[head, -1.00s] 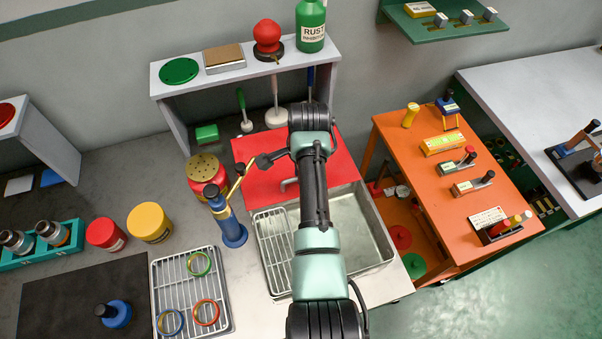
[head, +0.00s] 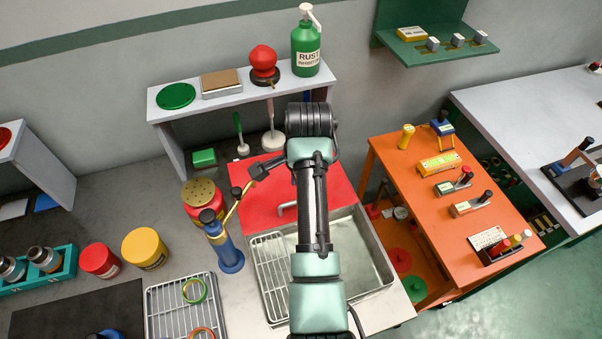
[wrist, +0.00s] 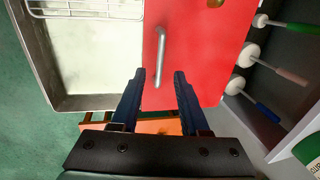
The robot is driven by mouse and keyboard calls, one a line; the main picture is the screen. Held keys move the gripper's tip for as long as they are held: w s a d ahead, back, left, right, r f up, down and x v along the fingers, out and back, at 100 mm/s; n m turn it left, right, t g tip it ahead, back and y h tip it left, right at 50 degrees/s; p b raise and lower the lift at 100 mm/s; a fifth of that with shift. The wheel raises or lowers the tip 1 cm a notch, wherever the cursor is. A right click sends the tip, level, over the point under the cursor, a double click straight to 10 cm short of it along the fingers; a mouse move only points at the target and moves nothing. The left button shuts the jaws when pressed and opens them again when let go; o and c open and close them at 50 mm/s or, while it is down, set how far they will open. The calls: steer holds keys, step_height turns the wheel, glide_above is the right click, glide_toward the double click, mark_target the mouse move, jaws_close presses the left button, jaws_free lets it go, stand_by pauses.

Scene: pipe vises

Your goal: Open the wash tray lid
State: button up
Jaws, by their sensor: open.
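The wash tray (head: 372,300) is a metal basin, its front part uncovered in the head view; it also shows in the wrist view (wrist: 90,102). Its red lid (head: 262,197) lies at the back of the basin, partly hidden by my arm. In the wrist view the red lid (wrist: 200,50) has a grey bar handle (wrist: 160,55). My gripper (wrist: 159,75) is open, with the near end of the handle showing between its fingertips. I see no contact, and the height gap cannot be told.
A wire rack (head: 268,272) lies in the basin's left side. A blue stand (head: 225,250) with a brass arm and a red perforated-top can (head: 200,200) stand left of the lid. A grey shelf (head: 220,108) is behind it. An orange bench (head: 420,205) is at right.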

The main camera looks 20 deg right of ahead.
step_height(320, 180, up, 7)
steer(key=s, duration=0.1)
steer(key=shift+s+b, duration=0.15)
steer(key=shift+b, duration=0.3)
steer(key=shift+f, duration=0.1)
steer(key=w+a+r+n+t+h, duration=0.1)
steer(key=w+a+r+n+t, duration=0.2)
steer(key=r, duration=0.5)
steer(key=w+r+n+t, duration=0.2)
steer(key=r+n+t, duration=0.1)
steer(key=r+t, duration=0.4)
steer(key=w+a+r+n+t+h, duration=0.1)
steer(key=w+a+r+n+t, duration=0.15)
steer(key=r, duration=0.75)
steer(key=s+a+r+n+t, duration=0.2)
steer(key=s+r+n+t, duration=0.1)
steer(key=s+r, duration=0.3)
steer(key=s+a+r+n+t+y, duration=0.1)
steer(key=s+r+n+t, duration=0.2)
steer(key=r, duration=0.8)
steer(key=s+a+r+n+t+y, duration=0.1)
steer(key=s+a+r+n+t, duration=0.1)
steer(key=s+r+t, duration=0.4)
steer(key=s+r+n, duration=0.1)
steer(key=s+r, duration=0.1)
steer(key=s, duration=0.2)
steer(key=shift+a+r+t, duration=0.35)
